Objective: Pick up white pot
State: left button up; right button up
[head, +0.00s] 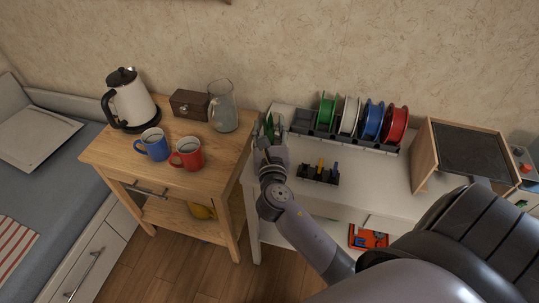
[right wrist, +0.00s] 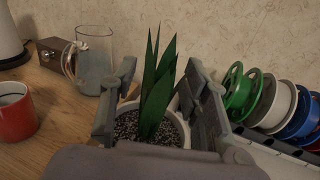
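The white pot (right wrist: 180,128) holds dark gravel and a plant with upright green leaves (right wrist: 158,80). In the right wrist view it stands between the two spread fingers of my right gripper (right wrist: 165,105). The fingers are on either side of the pot, and its lower part is hidden. In the head view my right gripper (head: 270,145) is at the left end of the white table, with the green leaves (head: 269,126) showing between its fingers. The pot itself is mostly hidden there. I see no firm grip on it. My left gripper is not in view.
A glass pitcher (head: 222,106), wooden box (head: 189,105), kettle (head: 131,101), red mug (head: 187,153) and blue mug (head: 153,145) stand on the wooden cabinet at left. Right of the gripper are a rack of spools (head: 372,121) and a small black holder (head: 318,175).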

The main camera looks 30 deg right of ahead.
grip_shut()
dwell(0.3)
jog(key=shift+r, duration=0.1)
dwell(0.4)
